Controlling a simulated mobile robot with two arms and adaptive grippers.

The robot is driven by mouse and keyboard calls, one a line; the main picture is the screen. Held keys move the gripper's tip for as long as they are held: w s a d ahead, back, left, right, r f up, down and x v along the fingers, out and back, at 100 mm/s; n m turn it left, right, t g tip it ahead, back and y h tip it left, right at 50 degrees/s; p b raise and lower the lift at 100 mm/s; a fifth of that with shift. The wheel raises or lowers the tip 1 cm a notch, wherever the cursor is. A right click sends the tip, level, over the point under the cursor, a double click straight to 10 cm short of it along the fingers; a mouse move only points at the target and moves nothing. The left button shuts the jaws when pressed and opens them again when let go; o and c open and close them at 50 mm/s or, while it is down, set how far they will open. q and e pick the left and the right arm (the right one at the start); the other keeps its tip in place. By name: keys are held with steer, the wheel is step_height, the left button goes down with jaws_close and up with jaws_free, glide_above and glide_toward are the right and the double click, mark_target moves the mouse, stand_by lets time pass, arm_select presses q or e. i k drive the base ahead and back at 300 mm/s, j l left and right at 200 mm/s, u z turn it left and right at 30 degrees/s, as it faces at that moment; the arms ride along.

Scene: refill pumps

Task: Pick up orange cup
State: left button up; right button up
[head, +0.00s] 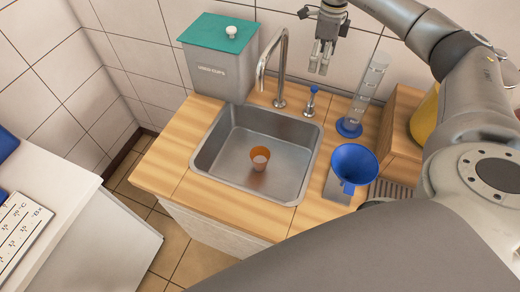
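The orange cup (259,166) stands upright on the floor of the metal sink (228,171), near its middle. It looks translucent, with something pale visible inside. My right gripper (319,71) is at the top of the head view, above the counter behind and right of the sink, far from the cup. Its two fingers point down with a gap between them, and it holds nothing. My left gripper is not in view.
A faucet (282,60) and a small blue-topped tap (311,100) rise behind the sink. A grey bin with a green lid (217,32) stands back left. A clear cylinder (370,85), a blue funnel (354,163) and a wooden box (398,135) stand right. The sink around the cup is clear.

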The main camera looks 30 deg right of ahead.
mark_target(259, 155)
steer(key=k+j, duration=0.35)
steer(key=j, duration=0.15)
steer(key=k+j, duration=0.75)
steer(key=j, duration=0.25)
